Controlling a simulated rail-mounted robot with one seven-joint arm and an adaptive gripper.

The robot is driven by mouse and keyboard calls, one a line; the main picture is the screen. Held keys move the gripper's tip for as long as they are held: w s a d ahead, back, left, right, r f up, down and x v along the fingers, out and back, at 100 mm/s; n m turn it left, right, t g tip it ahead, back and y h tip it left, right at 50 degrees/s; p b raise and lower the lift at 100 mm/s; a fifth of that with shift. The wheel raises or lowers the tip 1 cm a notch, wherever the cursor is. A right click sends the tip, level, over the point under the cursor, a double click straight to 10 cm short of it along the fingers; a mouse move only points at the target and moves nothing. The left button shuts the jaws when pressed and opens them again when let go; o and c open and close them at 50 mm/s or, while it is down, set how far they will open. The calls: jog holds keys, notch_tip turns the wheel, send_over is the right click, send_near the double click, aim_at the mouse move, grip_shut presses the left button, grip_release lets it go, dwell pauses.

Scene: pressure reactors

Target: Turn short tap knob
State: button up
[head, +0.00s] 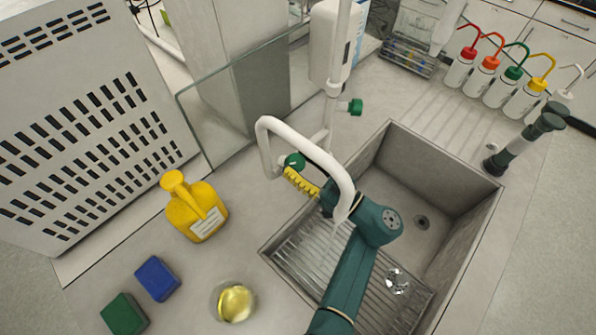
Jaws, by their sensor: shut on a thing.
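A white tap stands behind the sink, its curved spout (310,150) arching forward over the basin. A green round knob (294,160) sits on the left, below the arch of the spout. My gripper (290,171) has yellow ribbed fingers and reaches it from the lower right. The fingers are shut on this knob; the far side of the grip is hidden. A second green knob (355,107) sticks out to the right of the white upright pipe, apart from my gripper. The spout passes in front of part of my wrist.
The grey sink (455,165) lies under my arm. A yellow bottle (197,207), a blue sponge (157,279), a green sponge (124,315) and a glass dish (234,301) stand left. A glass panel (225,105) rises behind. Several wash bottles (489,76) line the back right.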

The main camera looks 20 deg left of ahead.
jog(key=shift+n+g+b, duration=0.35)
jog(key=shift+n+g, duration=0.05)
jog(key=shift+n, duration=0.1)
jog(key=o, duration=0.9)
jog(key=shift+a+r, duration=0.1)
jog(key=v, duration=1.2)
